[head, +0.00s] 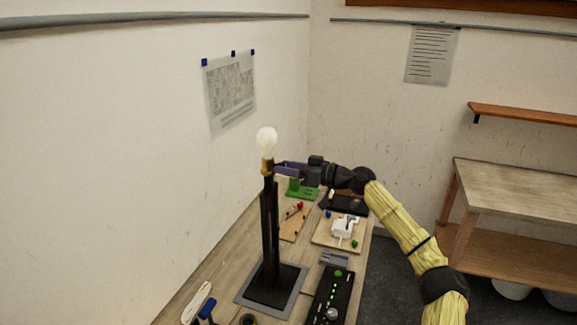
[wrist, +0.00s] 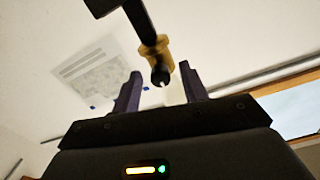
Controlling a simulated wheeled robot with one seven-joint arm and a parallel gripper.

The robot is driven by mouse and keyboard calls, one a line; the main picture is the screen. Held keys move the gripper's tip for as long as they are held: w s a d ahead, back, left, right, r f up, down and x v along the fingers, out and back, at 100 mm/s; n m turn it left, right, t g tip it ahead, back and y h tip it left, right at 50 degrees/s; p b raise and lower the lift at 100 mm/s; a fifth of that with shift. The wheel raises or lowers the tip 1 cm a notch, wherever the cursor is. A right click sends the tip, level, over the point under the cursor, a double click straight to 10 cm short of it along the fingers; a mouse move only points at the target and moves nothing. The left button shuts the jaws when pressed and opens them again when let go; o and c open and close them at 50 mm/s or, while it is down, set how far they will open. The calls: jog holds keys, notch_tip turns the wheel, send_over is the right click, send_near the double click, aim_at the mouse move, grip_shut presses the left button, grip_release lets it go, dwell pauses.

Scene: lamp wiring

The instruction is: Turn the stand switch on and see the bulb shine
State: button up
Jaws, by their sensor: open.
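The black lamp stand (head: 270,225) stands upright on a dark base on the bench in the head view. A brass-coloured socket (head: 267,168) sits at its top with a pale bulb (head: 266,140) in it. I cannot tell whether the bulb is lit. My gripper (head: 280,167) is open, its purple fingers level with the socket on its right side. In the wrist view the fingers stand apart, with the brass socket (wrist: 155,47) and a small black knob-like part (wrist: 160,75), perhaps the switch, in line with the gap. I cannot tell whether they touch.
A black control box (head: 328,296) with green lights lies on the bench right of the base. A white device on a wooden board (head: 343,229) and a green part (head: 301,189) lie farther back. A wall closes off the left.

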grip_shut()
jog(key=shift+f+m+b, duration=0.1)
jog(key=shift+m+b, duration=0.4)
jog(key=shift+b, duration=0.1)
jog(key=m+b, duration=0.4)
jog(key=m, duration=1.3)
jog(key=shift+b, duration=0.4)
